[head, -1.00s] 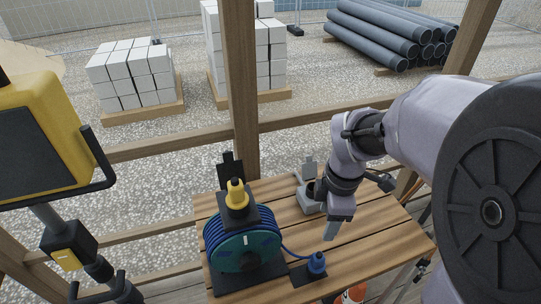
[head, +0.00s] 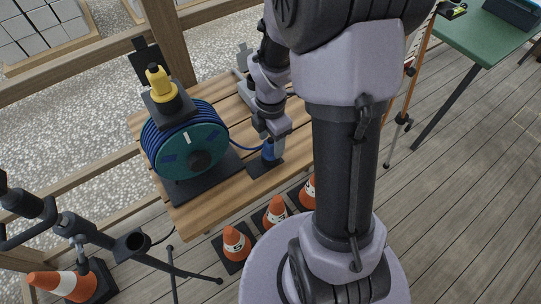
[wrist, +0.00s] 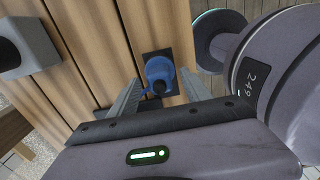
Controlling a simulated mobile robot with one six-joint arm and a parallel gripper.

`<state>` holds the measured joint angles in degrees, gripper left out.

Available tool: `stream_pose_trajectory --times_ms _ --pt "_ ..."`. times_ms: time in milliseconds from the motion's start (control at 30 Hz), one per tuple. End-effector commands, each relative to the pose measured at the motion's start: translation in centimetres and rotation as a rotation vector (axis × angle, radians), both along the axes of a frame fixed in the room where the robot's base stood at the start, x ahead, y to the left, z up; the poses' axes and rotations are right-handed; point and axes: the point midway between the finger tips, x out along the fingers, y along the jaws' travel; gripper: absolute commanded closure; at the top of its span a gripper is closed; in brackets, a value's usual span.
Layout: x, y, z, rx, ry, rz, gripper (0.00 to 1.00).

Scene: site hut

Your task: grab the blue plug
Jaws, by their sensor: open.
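The blue plug (head: 268,150) stands upright on a small dark base at the front of the slatted wooden table (head: 215,190). A blue cable runs from its side to the cable reel. In the wrist view the blue plug (wrist: 158,70) shows between the two grey fingers of my open gripper (wrist: 159,80). In the head view my gripper (head: 273,134) points down at the plug, and its fingers partly cover it. I cannot tell whether either finger touches the plug.
The blue cable reel (head: 190,140), with a yellow plug (head: 160,80) on top, stands close left of the blue plug. A wooden post (head: 165,40) rises behind the reel. Orange cones (head: 236,243) stand on the floor before the table. A green table (head: 480,35) is at right.

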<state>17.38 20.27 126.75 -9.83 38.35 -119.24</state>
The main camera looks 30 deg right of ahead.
Motion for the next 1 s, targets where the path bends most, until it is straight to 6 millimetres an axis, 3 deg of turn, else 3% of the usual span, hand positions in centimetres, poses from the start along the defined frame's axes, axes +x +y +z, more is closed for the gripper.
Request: stream_pose_trajectory --times_ms 33,233,533,867,1000 --pt "0.0 0.0 -1.2 0.000 0.000 0.000 0.44" --pt "0.0 0.0 -0.9 -0.001 -0.001 0.000 0.44" --pt "0.0 0.0 -0.9 -0.001 -0.001 0.000 1.00" --pt "0.0 0.0 -0.7 -0.001 -0.002 0.000 1.00" --pt "0.1 0.0 0.7 -0.001 -0.002 0.000 1.00"
